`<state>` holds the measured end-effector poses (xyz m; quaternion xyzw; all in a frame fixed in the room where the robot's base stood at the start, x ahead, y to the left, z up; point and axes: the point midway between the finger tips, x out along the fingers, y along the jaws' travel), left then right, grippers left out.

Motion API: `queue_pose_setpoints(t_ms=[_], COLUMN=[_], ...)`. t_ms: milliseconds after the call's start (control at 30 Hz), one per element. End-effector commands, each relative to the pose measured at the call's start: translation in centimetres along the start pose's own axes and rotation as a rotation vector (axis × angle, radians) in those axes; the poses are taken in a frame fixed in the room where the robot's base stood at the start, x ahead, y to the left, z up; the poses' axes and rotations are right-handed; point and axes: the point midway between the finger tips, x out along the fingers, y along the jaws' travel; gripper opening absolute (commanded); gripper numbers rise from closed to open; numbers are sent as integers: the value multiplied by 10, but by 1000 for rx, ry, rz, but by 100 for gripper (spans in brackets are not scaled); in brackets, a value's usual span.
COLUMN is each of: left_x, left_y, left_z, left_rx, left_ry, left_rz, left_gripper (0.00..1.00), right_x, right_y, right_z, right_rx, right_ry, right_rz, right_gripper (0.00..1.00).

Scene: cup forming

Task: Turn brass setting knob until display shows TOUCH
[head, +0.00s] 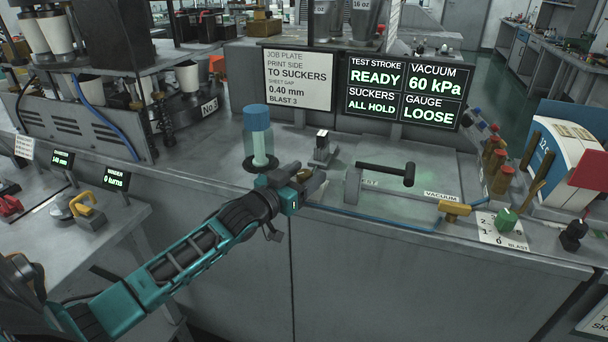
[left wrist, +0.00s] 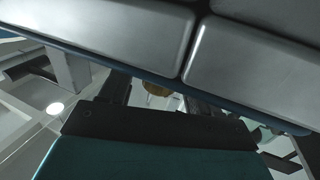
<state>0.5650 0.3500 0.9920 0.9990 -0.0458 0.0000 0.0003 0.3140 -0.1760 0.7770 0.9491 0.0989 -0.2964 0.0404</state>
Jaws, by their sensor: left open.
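The display (head: 408,92) reads TEST STROKE READY, VACUUM 60 kPa, SUCKERS ALL HOLD and GAUGE LOOSE. My left gripper (head: 312,180) is open at the front edge of the bench, just in front of the small metal gauge stand (head: 322,150). A brownish brass knob (head: 304,174) shows partly at the fingers, and most of it is hidden. In the left wrist view the brass knob (left wrist: 157,89) shows small and round beyond the dark gripper body. I cannot tell whether the fingers touch it. My right gripper is out of view.
A black-handled lever (head: 385,172) and a brass vacuum valve (head: 454,208) are to the right. A green blast knob (head: 506,220) is farther right. A job plate card (head: 298,79) stands behind.

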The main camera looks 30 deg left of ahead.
Motion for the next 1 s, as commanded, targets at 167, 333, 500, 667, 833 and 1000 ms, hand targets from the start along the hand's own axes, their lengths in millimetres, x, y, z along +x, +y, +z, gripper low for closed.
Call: queue_pose_setpoints(t_ms=[167, 333, 500, 667, 833, 1000], left_x=[2, 2, 1, 1, 1, 1], left_y=[0, 0, 0, 0, 0, -1], left_z=[0, 0, 0, 0, 0, 0], left_rx=[0, 0, 0, 0, 0, 3], left_ry=[0, 0, 0, 0, 0, -1], left_rz=[0, 0, 0, 0, 0, 8], left_gripper=[62, 59, 42, 27, 12, 12], right_x=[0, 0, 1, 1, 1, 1], right_y=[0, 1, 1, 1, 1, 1], right_z=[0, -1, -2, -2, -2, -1], right_rx=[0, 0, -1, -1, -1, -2], right_ry=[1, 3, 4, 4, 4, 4], right_rz=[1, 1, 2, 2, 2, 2], right_gripper=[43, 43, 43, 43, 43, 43])
